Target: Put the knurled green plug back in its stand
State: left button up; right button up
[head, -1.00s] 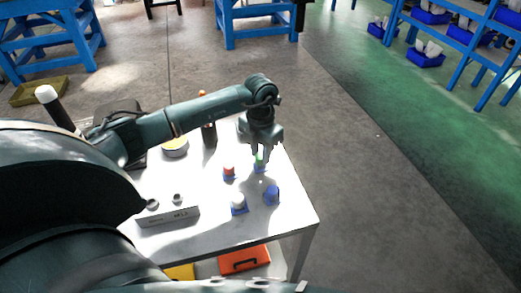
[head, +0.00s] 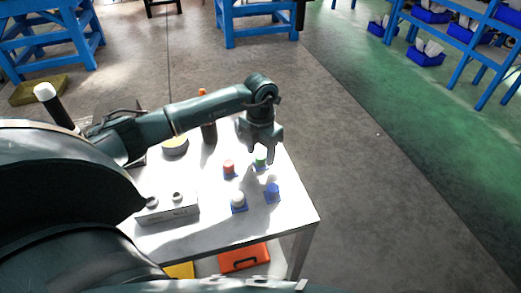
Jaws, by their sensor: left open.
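The green plug (head: 260,161) is a small green piece at a blue stand (head: 260,168) near the table's right edge. It looks upright; whether it is fully seated is too small to tell. My left gripper (head: 262,157) is open, pointing down, with its fingers over and around the green plug's place. I see no plug held between the fingers, though the gripper partly hides this spot. My right gripper is not in view.
A red plug (head: 229,166), a white plug (head: 238,199) and a blue piece (head: 273,189) stand close by on blue stands. A grey box (head: 168,213) lies at the left on the white table (head: 216,231). A dark bottle with an orange top (head: 208,132) stands behind.

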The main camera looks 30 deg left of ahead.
pick_arm(q)
jog(key=shift+r+p, duration=1.6)
jog(key=shift+r, duration=0.85)
